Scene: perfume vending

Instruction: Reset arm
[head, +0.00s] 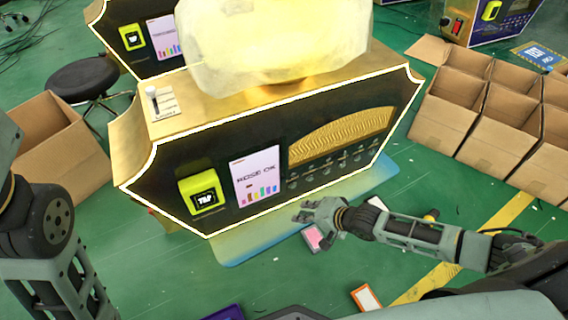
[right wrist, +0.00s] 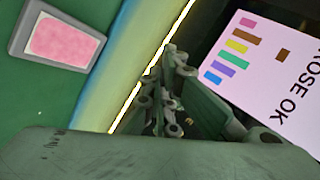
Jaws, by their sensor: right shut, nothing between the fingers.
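My right gripper (head: 307,212) is shut and empty, in front of the lower front of the perfume vending machine (head: 225,135). It also shows in the right wrist view (right wrist: 175,62), with its fingers together beside the machine's white screen (right wrist: 268,70). I cannot tell whether it touches the machine. My right arm reaches in from the right. My left arm stands at the left edge of the head view, and its gripper is out of frame.
A pink-faced card or device (head: 314,238) lies on the green floor near my right gripper. An orange-framed card (head: 366,297) lies closer. Open cardboard boxes (head: 490,110) stand right, another box (head: 62,150) left. A black stool (head: 88,76) stands behind it.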

